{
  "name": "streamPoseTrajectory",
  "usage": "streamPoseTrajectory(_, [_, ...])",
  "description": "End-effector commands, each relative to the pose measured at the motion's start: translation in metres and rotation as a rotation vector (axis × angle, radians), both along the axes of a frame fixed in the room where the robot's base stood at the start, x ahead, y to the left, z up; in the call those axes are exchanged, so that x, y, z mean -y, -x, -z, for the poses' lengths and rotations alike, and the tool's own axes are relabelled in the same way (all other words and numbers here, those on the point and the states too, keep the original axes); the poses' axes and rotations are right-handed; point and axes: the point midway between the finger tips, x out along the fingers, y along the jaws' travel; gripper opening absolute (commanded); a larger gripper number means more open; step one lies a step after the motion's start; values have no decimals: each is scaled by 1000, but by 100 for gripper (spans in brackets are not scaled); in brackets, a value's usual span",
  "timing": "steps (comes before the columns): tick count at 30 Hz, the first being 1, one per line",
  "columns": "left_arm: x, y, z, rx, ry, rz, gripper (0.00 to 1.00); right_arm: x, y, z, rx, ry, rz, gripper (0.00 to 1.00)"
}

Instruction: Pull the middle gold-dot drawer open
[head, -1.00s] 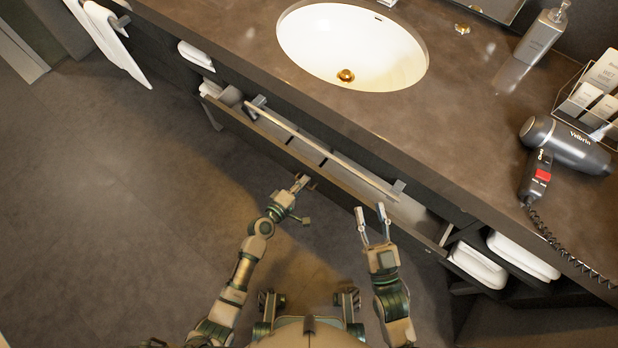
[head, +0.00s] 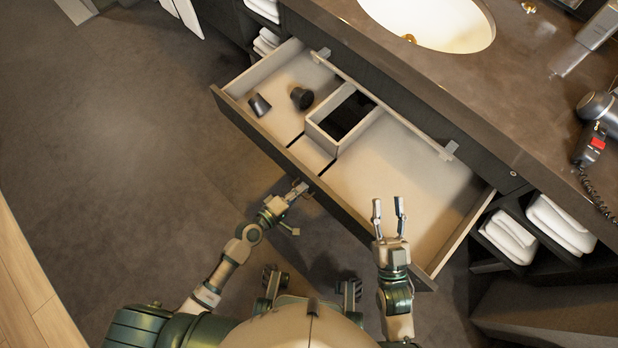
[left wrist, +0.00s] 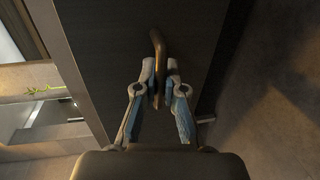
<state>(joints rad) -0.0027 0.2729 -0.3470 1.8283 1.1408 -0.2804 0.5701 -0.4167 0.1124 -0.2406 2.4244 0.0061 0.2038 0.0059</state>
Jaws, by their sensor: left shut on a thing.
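The drawer (head: 408,178) under the vanity counter stands well open in the head view, its pale interior showing. My left gripper (head: 298,190) is at the middle of the drawer's dark front. In the left wrist view, the left gripper (left wrist: 160,82) is shut on a curved bronze handle (left wrist: 158,42) on that dark front. No gold dot shows clearly on the drawer front. My right gripper (head: 389,205) is open and empty, its fingers apart near the right part of the drawer front.
Two small dark items, one (head: 260,105) near the left wall and one (head: 302,97) nearby, lie in the drawer beside a divider box (head: 322,138). Folded towels (head: 560,224) sit on a right shelf. Floor (head: 130,150) at left is clear.

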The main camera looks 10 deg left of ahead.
Motion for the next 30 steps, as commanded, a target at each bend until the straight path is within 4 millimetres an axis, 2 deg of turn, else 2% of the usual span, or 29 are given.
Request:
streamPoseTrajectory(1, [-5, 9, 6, -9, -4, 1, 0, 0, 1, 1, 12, -5, 0, 40])
streamPoseTrajectory(3, [-10, 16, 6, -9, -4, 1, 0, 0, 2, -2, 33, -11, 0, 40])
streamPoseTrajectory(9, [-20, 28, 5, -8, 0, 2, 0, -2, 5, -8, 70, -21, 1, 40])
streamPoseTrajectory(23, [-22, 30, 4, -7, 0, 1, 0, -2, 5, -9, 81, -25, 2, 40])
streamPoseTrajectory(24, [-22, 30, 4, -7, 0, 1, 18, -2, 5, -9, 81, -25, 2, 40])
streamPoseTrajectory(30, [-23, 29, 2, -3, 2, -1, 21, -2, 5, -9, 81, -25, 2, 40])
